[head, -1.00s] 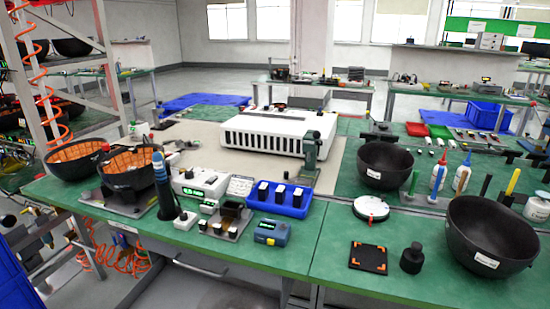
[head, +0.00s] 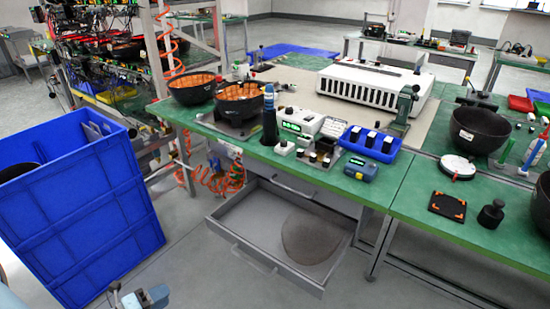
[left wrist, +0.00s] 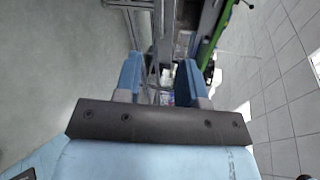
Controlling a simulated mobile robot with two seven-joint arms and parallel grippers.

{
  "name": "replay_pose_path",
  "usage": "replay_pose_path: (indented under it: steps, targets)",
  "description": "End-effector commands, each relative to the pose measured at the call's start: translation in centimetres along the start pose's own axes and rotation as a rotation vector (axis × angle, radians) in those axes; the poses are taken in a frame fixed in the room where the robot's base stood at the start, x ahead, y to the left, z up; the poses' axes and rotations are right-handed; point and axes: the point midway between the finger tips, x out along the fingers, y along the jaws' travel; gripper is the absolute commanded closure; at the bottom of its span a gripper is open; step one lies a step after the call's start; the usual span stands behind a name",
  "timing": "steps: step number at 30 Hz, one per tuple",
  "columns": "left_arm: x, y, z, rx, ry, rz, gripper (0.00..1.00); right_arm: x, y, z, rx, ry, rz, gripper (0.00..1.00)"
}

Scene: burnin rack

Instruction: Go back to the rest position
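My left gripper (head: 140,298) shows at the bottom edge of the head view, low above the floor and left of the open drawer. In the left wrist view (left wrist: 160,80) its two blue fingers stand apart with nothing between them, so it is open and empty. My right gripper is in neither view.
A grey drawer (head: 235,232) stands open under the green workbench (head: 408,190), with a dark flat patch inside. A tall blue crate (head: 75,215) stands at the left. Bowls, instruments and a blue tray crowd the bench top. Grey floor (head: 190,265) lies between crate and drawer.

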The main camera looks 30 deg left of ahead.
Motion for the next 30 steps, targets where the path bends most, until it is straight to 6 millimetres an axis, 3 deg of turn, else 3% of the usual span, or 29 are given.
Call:
replay_pose_path:
  steps: [4,9,15,21,27,30]
  targets:
    - [0.8,-1.3,2.4,0.084,0.060,0.006,0.63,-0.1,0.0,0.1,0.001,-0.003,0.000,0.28]
    - [4.0,-2.9,-2.1,-0.250,0.032,0.076,0.63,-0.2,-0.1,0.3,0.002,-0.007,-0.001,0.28]
    - [6.6,-4.9,-7.4,-0.638,-0.001,0.183,0.63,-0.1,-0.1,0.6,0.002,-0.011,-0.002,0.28]
    - [7.8,-7.1,-13.0,-1.008,-0.045,0.314,0.63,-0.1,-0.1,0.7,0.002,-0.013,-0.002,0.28]
    - [7.6,-9.4,-18.4,-1.337,-0.112,0.458,0.63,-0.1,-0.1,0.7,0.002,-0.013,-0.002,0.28]
    - [8.0,-9.6,-19.7,-1.401,-0.120,0.431,0.63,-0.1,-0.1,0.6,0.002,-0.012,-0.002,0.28]
